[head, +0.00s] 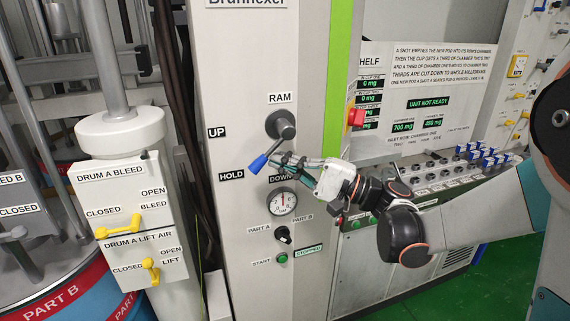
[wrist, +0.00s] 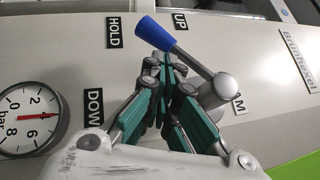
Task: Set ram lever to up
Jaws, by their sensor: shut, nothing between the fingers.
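The ram lever has a grey hub under the RAM label and a blue handle (head: 259,163) pointing down and left, roughly toward the HOLD label (head: 231,175). The UP label (head: 216,132) is left of the hub, and the DOWN label (head: 282,178) is below it. My gripper (head: 284,160) is shut and empty, just right of the handle on the DOWN side. In the wrist view my fingertips (wrist: 165,64) are close beside the lever's rod, just below the blue handle (wrist: 154,33). I cannot tell whether they touch it.
A pressure gauge (head: 282,201) sits below the lever, with a black selector knob (head: 283,235) and a green start button (head: 282,257) under it. A red button (head: 355,117) sticks out at the right. Drum valves with yellow handles (head: 118,227) stand at the left.

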